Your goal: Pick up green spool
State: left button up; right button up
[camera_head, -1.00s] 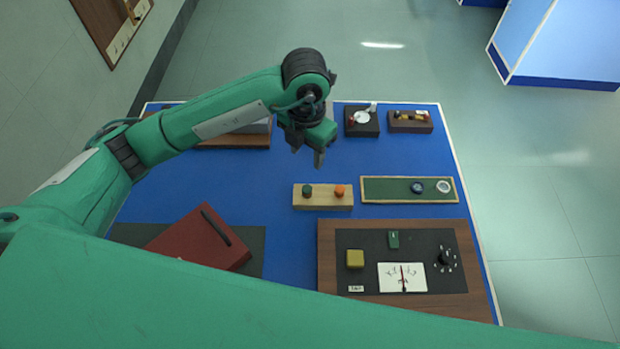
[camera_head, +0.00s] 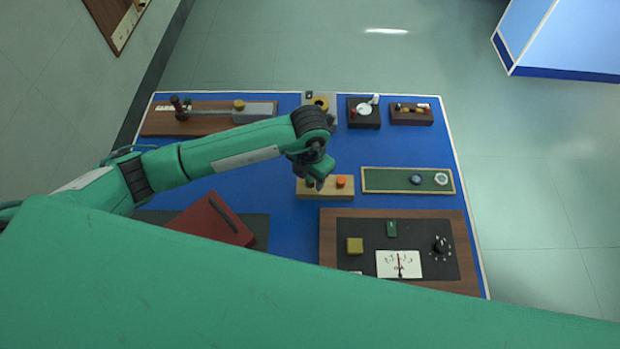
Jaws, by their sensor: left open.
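The green spool (camera_head: 310,183) stands on a light wooden block (camera_head: 328,194), at its left end. It is mostly hidden behind my left gripper. An orange spool (camera_head: 341,182) stands on the right part of the same block. My left gripper (camera_head: 318,183) is open, pointing down at the green spool's place. I cannot tell whether the fingers touch the spool. My right gripper is not in view.
A green tray (camera_head: 385,181) with two round parts lies right of the block. A wooden meter panel (camera_head: 330,240) lies in front, and a red book-like case (camera_head: 205,222) lies front left. Several instruments line the back edge. Blue table surface (camera_head: 265,180) is bare left of the block.

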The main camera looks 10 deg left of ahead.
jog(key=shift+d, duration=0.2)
pick_arm(q)
grip_shut()
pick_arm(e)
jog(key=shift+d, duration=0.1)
pick_arm(q)
jog(key=shift+r, duration=0.1)
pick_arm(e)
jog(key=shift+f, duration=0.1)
pick_arm(q)
jog(key=shift+w+r, duration=0.1)
jog(key=shift+r, duration=0.5)
notch_tip(320, 180, up, 17)
jog(key=b, duration=0.4)
notch_tip(320, 180, up, 4)
jog(key=r+p, duration=0.1)
jog(key=p, duration=0.1)
send_over(310, 178)
jog(key=shift+f, duration=0.25)
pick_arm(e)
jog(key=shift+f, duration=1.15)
